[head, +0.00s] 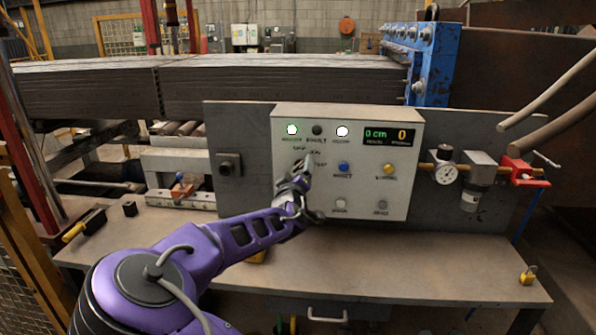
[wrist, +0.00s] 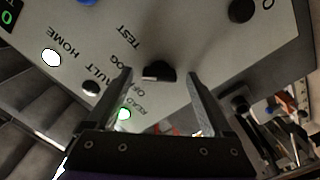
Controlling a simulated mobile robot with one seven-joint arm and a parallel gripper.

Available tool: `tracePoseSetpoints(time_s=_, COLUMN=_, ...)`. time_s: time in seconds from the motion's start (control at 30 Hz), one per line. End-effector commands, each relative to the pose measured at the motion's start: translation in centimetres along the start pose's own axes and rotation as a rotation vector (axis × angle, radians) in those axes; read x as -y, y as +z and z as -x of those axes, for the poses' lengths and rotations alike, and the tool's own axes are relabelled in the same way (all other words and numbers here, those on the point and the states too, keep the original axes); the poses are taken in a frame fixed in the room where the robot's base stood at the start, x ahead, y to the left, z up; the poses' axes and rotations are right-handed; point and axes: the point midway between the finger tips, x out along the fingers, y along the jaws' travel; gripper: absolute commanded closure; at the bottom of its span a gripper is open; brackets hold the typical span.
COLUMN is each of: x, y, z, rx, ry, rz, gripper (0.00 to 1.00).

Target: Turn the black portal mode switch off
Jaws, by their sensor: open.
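The black portal mode switch (wrist: 162,71) is a small dark knob on the light grey control panel (wrist: 205,35) in the wrist view. A pale pointer mark sits on its left side. The partly legible labels stand to its left, and I cannot tell exactly which one the mark points at. My gripper (wrist: 160,75) is open, with one finger on each side of the knob; I cannot tell whether they touch it. In the head view my gripper (head: 303,168) is in front of the panel (head: 365,185) and hides the switch.
The panel carries a blue button (head: 343,167), a yellow button (head: 389,169), lit lamps (head: 342,131) and a display (head: 388,136). Another black knob (wrist: 241,10) is near the switch. A gauge (head: 445,174) stands at the right. The bench (head: 400,265) is mostly clear.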

Motion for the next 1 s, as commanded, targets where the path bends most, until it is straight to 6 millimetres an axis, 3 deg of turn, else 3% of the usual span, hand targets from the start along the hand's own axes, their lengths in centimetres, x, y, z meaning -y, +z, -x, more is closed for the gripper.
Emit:
tracePoseSetpoints(time_s=0.07, x=0.00, y=0.01, z=0.02, rx=0.000, ry=0.000, rz=0.000, gripper=0.15)
tracePoseSetpoints(time_s=0.53, x=-0.02, y=0.02, z=0.04, rx=0.000, ry=0.000, rz=0.000, gripper=1.00)
tracePoseSetpoints(time_s=1.0, x=0.11, y=0.17, z=0.04, rx=0.000, ry=0.001, rz=0.126, gripper=1.00)
